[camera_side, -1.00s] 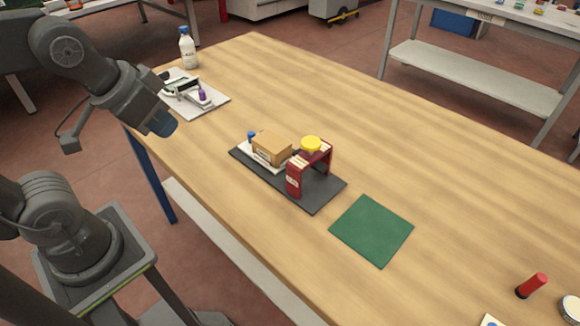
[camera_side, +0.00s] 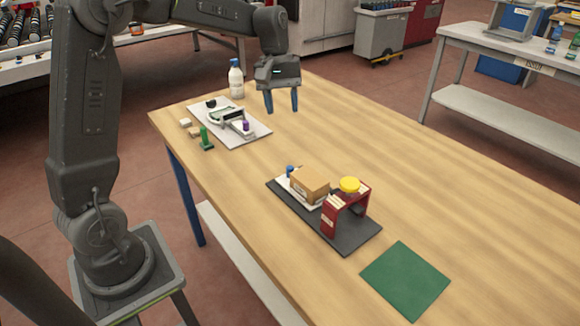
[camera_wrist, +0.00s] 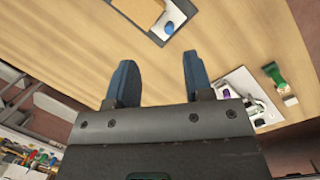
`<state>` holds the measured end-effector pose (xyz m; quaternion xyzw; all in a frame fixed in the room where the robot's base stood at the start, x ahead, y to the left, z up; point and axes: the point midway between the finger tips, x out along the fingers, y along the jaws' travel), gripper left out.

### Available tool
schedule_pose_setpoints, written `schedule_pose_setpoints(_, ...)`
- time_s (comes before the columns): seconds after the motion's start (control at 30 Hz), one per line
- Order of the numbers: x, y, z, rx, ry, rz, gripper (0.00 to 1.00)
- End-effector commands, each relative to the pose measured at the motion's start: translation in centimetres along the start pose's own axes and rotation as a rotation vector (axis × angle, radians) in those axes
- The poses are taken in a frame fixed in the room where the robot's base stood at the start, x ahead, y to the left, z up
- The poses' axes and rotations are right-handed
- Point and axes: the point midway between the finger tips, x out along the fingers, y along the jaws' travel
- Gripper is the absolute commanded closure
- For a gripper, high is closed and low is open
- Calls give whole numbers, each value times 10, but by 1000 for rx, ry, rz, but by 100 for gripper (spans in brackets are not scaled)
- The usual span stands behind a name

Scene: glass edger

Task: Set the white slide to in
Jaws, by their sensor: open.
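The edger stands mid-table in the side view, on a dark base plate (camera_side: 356,241). A white slide (camera_side: 283,185) lies on its left part, with a blue knob (camera_side: 290,169) at its far end. A tan block (camera_side: 310,184) sits over the slide and hides much of it. A red bridge (camera_side: 330,219) with a yellow cap (camera_side: 349,184) stands to the right of the block. My gripper (camera_side: 281,109) is open and empty, pointing down above the table beyond the edger. In the wrist view, my gripper (camera_wrist: 158,62) shows both fingers apart; the blue knob (camera_wrist: 168,28) is near the top edge.
A pale board (camera_side: 255,130) with a white device and a purple part lies to the left. A white bottle (camera_side: 236,80) stands behind. A green mat (camera_side: 420,267) lies front right. The table right of my gripper is clear.

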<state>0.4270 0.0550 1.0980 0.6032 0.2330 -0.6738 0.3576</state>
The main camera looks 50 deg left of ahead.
Motion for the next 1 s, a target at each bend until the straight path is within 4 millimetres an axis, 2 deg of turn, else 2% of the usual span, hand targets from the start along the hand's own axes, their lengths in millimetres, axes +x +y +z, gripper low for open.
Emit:
schedule_pose_setpoints(0.03,13,0,-21,-62,-42,-8,53)
schedule_pose_setpoints(0.1,26,-1,-44,-137,-89,-13,53)
schedule_pose_setpoints(0.2,44,-4,-70,-226,-145,-21,53)
schedule_pose_setpoints(0.33,59,-8,-90,-297,-191,-27,53)
schedule_pose_setpoints(0.47,67,-9,-96,-324,-209,-30,53)
schedule_pose_setpoints(0.67,88,-9,-92,-325,-211,-31,53)
schedule_pose_setpoints(1.0,156,-9,-77,-323,-211,-32,53)
